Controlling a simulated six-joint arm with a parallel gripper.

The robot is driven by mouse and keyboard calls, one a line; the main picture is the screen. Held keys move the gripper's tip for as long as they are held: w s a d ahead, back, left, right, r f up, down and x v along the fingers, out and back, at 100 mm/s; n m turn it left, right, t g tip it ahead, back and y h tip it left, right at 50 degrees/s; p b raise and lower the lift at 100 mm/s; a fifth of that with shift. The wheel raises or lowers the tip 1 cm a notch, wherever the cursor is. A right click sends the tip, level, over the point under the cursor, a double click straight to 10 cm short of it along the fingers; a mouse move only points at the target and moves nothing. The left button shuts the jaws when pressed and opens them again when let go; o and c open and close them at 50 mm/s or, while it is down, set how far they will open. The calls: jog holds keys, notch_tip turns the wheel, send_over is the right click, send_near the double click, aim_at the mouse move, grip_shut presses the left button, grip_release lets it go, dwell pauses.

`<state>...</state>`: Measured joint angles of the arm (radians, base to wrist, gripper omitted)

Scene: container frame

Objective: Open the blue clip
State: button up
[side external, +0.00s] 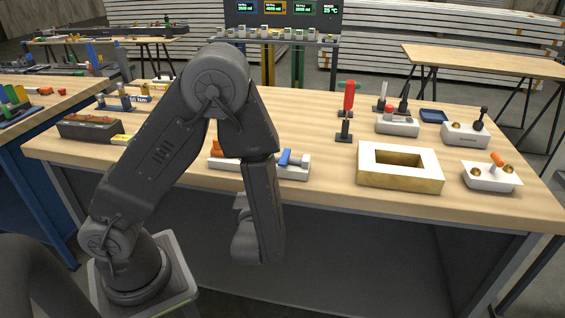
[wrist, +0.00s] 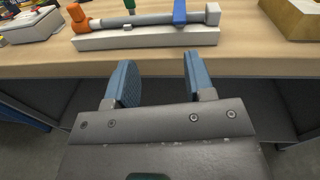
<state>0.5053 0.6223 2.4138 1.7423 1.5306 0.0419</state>
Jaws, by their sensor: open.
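The blue clip (side external: 285,157) sits on a grey bar above a white base (side external: 296,173) near the front edge of the table. In the wrist view the blue clip (wrist: 180,12) stands upright on the right part of the bar (wrist: 150,19). An orange piece (wrist: 78,17) is at the bar's left end; it also shows in the side view (side external: 217,147), partly hidden by my arm. My gripper (wrist: 155,80) is open and empty, with its two blue fingers apart, in front of the table edge and short of the white base. The side view does not show the fingers clearly.
A wooden box with a rectangular opening (side external: 399,182) stands right of the white base. A white block with an orange lever (side external: 491,178) is farther right. A red-handled clamp (side external: 347,105) stands behind. The table's front edge lies between my gripper and the base.

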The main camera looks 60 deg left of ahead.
aim_at(282, 165)
jog(key=w+a, duration=0.3)
jog(key=w+a+m+t, duration=0.1)
jog(key=w+a, duration=0.1)
jog(key=w, duration=0.2)
jog(key=w+a+f+m+h, duration=0.1)
jog(key=w+a, duration=0.2)
jog(key=shift+w+a+t, duration=0.3)
jog(key=shift+w, duration=0.1)
grip_shut()
dwell(0.4)
